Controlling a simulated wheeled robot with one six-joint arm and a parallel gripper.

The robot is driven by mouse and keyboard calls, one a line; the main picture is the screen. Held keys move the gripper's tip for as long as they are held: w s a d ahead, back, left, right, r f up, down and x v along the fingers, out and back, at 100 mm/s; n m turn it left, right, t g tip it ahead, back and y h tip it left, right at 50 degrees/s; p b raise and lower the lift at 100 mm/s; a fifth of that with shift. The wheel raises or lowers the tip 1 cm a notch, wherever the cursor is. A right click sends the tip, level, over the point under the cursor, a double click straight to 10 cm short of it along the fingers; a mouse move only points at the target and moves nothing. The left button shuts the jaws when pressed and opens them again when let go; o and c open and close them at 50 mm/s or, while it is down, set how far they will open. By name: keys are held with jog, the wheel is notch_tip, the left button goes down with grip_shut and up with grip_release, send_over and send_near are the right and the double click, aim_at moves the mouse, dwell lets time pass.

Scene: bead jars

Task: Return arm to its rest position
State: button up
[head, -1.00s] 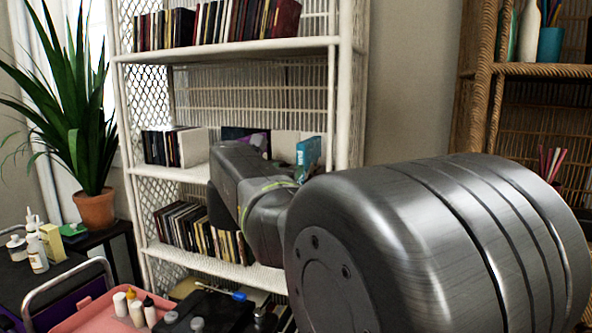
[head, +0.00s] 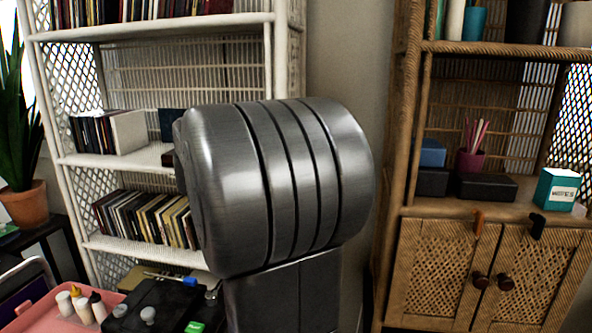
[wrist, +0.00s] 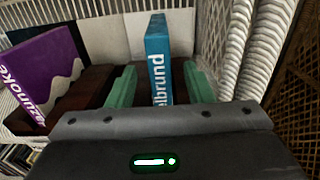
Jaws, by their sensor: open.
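My gripper (wrist: 158,72) shows in the wrist view with two green fingers apart. A blue book (wrist: 158,60) with white lettering stands upright on a dark shelf (wrist: 93,88), seen between the two fingers. In the head view my arm's large grey joint fills the middle and hides my gripper and the blue book.
A purple book (wrist: 42,72) leans left of my gripper. White wicker posts (wrist: 240,45) stand close on the right. The head view shows the white bookshelf (head: 160,31), a wicker cabinet (head: 408,230) to the right, a pink tray (head: 38,312) and a potted plant (head: 25,205).

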jog(key=w, duration=0.2)
jog(key=w+d+p, duration=0.1)
jog(key=w, duration=0.2)
jog(key=shift+r, duration=0.2)
jog(key=shift+s+r, duration=0.1)
